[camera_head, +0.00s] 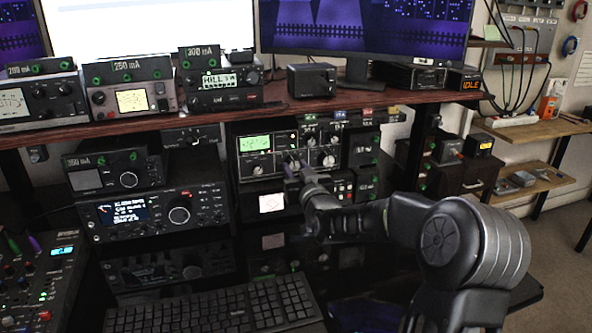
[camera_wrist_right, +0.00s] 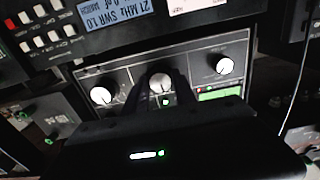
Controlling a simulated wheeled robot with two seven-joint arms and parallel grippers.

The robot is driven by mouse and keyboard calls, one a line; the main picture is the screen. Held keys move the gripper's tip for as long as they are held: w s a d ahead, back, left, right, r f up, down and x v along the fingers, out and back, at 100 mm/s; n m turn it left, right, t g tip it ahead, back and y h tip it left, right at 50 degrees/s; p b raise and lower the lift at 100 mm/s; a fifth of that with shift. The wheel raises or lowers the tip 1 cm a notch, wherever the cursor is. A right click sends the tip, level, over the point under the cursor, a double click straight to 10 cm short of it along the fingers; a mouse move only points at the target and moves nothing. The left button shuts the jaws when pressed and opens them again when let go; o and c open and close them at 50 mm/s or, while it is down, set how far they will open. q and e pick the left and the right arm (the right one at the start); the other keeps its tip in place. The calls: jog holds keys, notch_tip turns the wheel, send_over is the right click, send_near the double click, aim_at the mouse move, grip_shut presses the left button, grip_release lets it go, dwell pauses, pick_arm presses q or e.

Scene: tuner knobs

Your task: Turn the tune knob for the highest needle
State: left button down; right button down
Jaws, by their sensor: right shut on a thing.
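The tuner (camera_head: 282,142) is a black-faced unit on the shelf below the desk top, with several white-topped knobs and a green-lit meter (camera_head: 255,143). The meter's needle is too small to read. My right gripper (camera_head: 293,166) reaches the tuner's front from the right. In the right wrist view its dark fingers are shut on the middle knob (camera_wrist_right: 161,82), one on each side of it. That view also shows one knob (camera_wrist_right: 100,95) to the left, another knob (camera_wrist_right: 224,66) to the right, and part of the green meter (camera_wrist_right: 220,93). The knob labels are not legible. My left gripper is not in view.
A unit with a white-lit meter (camera_head: 271,202) sits just below the tuner. A large radio (camera_head: 155,212) stands to the left. A keyboard (camera_head: 220,306) lies in front on the dark desk. The wooden shelf edge (camera_head: 200,118) runs above the tuner.

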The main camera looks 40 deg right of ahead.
jog(key=m+b, duration=0.1)
jog(key=b, duration=0.1)
jog(key=m+b, duration=0.2)
jog(key=shift+a+f+b, duration=0.1)
jog(key=shift+f+b, duration=0.15)
jog(key=shift+b, duration=0.1)
jog(key=shift+r+m, duration=0.1)
jog(key=shift+m, duration=0.2)
jog(key=shift+r, duration=0.15)
jog(key=c, duration=1)
grip_release()
jog(key=v, duration=0.7)
jog(key=shift+s+a, duration=0.1)
jog(key=shift+s, duration=0.3)
